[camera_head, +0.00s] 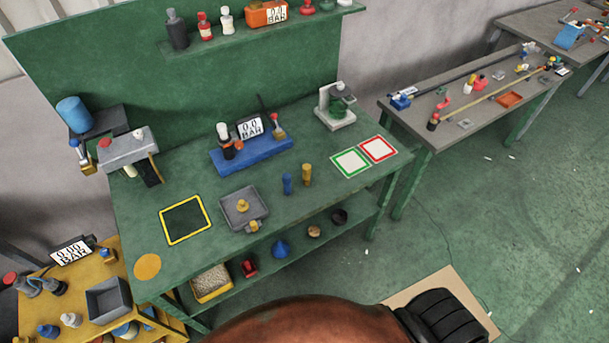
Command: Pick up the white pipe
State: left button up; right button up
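I cannot single out a white pipe with certainty. A small white bottle-like piece (226,20) stands on the green upper shelf, right of a red and white one (205,25). A short whitish cylinder (130,171) shows under the grey fixture (128,150) at the left of the green bench. A small white-topped part (70,319) stands on the yellow table at lower left. Neither of my grippers is in view, and nothing visible is held.
The green bench (190,265) carries a blue gauge unit (240,158), a grey tray (232,219), and green-framed (350,162) and red-framed (378,149) squares. A grey bench (400,118) stands right. A large reddish-brown rounded form (310,325) fills the bottom. Green floor is open at right.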

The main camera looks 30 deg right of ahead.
aim_at(222, 128)
jog(key=k, duration=1.25)
jog(key=u, duration=0.8)
jog(key=i, duration=1.8)
jog(key=z, duration=0.5)
